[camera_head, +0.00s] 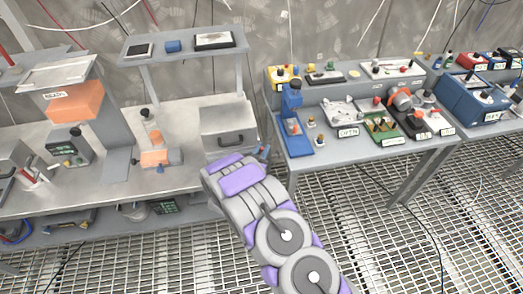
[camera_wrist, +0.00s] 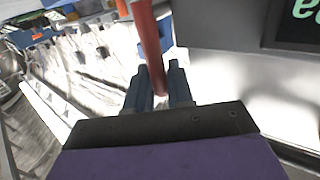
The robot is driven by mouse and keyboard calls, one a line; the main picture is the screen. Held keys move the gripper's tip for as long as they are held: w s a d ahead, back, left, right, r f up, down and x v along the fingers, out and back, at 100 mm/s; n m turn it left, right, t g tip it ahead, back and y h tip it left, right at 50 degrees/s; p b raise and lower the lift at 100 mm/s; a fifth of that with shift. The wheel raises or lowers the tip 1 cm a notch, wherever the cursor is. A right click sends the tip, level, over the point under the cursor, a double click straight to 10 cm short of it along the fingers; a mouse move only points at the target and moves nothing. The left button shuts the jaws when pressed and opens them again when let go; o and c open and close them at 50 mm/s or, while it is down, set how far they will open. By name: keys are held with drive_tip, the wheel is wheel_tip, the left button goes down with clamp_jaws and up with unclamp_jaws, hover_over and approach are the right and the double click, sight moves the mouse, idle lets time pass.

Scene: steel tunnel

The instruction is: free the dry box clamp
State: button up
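The rod may be the clamp lever. I cannot tell whether the fingers press on it. A grey box face (camera_wrist: 215,75) fills the right side there.
A second table (camera_head: 350,160) to the right carries a blue press (camera_head: 291,110) and several labelled fixtures. A raised shelf (camera_head: 185,50) stands behind the box. An orange block (camera_head: 76,101) is at left. The grating floor (camera_head: 450,225) is mostly clear.

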clamp_jaws()
